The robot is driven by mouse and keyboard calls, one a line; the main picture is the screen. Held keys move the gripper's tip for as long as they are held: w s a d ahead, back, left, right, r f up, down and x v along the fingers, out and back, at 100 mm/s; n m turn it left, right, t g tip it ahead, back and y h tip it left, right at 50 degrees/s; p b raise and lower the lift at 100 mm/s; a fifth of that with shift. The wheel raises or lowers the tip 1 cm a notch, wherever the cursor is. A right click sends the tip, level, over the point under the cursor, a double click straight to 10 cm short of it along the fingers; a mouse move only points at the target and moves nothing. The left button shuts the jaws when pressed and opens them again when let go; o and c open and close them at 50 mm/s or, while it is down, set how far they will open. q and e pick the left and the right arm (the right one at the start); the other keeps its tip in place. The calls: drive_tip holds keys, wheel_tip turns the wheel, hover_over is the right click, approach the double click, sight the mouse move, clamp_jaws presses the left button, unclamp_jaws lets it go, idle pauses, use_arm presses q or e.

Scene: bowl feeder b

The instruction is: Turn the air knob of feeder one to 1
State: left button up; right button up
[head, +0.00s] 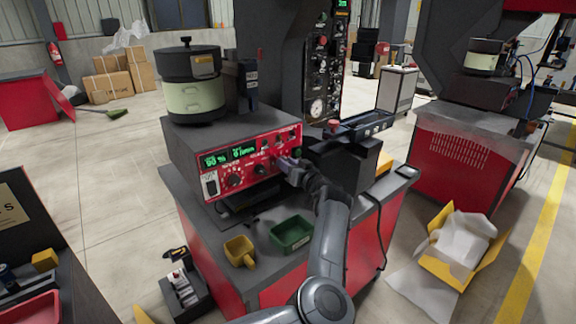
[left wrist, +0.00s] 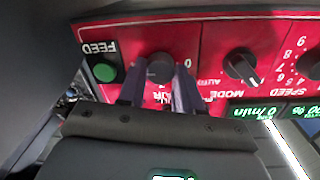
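The red control panel of feeder one (head: 246,164) shows green displays and several dark knobs in the head view. My left gripper (head: 288,165) is at the right end of this panel. In the left wrist view, which is upside down, the dark round air knob (left wrist: 160,68) sits between the fingers of my left gripper (left wrist: 161,79). The fingers lie close along both sides of the knob and appear shut on it. A "0" mark shows beside the right finger. The knob's pointer is not clear, and its label is partly hidden. My right gripper is not in view.
The mode knob (left wrist: 241,66) and green feed button (left wrist: 104,72) flank the air knob. The bowl (head: 192,84) stands on the feeder box. A green tray (head: 291,234) and yellow scoop (head: 240,251) lie in front. A black linear track (head: 360,126) extends at right.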

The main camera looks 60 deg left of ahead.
use_arm(q)
drive_tip(key=shift+c, duration=1)
drive_tip(key=shift+n, duration=0.3)
drive_tip(key=shift+w+f+n+g+b, duration=0.2)
drive_tip(key=shift+n+b, duration=1.9)
drive_tip(key=shift+n, duration=4.25)
drive_tip(key=shift+s+r+n+g+b, duration=0.1)
drive_tip(key=shift+n+g+b, duration=0.3)
drive_tip(key=shift+n+b, duration=3.8)
drive_tip(key=n+p, duration=0.4)
drive_tip(key=shift+n, duration=0.35)
